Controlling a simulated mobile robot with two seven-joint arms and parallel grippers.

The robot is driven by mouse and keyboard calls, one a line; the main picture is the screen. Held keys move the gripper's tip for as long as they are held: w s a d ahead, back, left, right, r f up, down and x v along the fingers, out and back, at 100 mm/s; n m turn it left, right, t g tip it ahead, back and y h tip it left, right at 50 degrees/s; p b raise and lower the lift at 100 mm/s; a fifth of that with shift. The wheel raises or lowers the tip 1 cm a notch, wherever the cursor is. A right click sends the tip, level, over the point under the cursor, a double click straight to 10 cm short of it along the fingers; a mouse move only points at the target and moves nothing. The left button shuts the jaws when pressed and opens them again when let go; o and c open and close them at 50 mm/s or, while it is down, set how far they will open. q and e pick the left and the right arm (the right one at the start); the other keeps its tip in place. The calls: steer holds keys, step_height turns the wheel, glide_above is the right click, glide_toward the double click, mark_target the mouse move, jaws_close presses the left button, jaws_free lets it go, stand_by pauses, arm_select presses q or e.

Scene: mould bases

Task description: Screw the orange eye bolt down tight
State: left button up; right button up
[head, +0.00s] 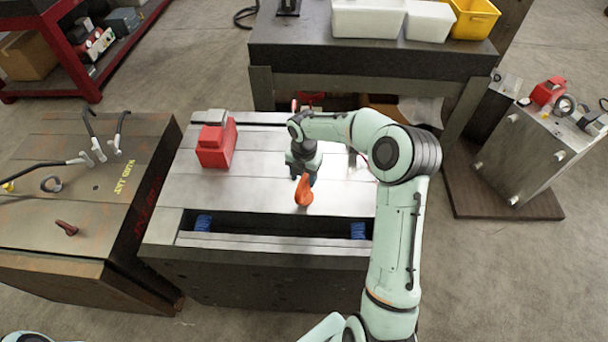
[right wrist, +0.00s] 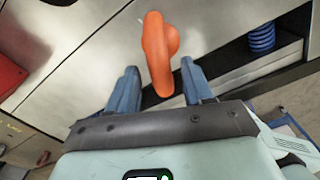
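The orange eye bolt (head: 304,190) is on the top of the middle steel mould base (head: 340,196), near the long slot at its front. In the right wrist view the bolt (right wrist: 157,50) shows its ring, with its near end between my blue fingertips. My right gripper (head: 303,173) is just behind the bolt in the head view. In the right wrist view its fingers (right wrist: 160,74) are apart, with a visible gap on the left of the bolt. The bolt's thread and seat are hidden. My left gripper is not in view.
A red block (head: 216,144) sits at the back left of the mould base. Blue springs (head: 203,222) show in the front slot. A rusty mould (head: 70,215) with hoses stands left, a tilted mould (head: 520,155) right. Behind is a bench (head: 300,60) with bins.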

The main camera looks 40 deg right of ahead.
jaws_close()
steer(key=shift+w+r, duration=0.1)
steer(key=shift+r, duration=0.1)
steer(key=shift+m, duration=0.5)
steer(key=shift+o, duration=0.6)
jaws_free()
steer(key=shift+o, duration=0.4)
steer(key=shift+f, duration=0.3)
steer(key=shift+r+p, duration=0.4)
steer(key=shift+r, duration=2.05)
steer(key=shift+s+r, duration=0.2)
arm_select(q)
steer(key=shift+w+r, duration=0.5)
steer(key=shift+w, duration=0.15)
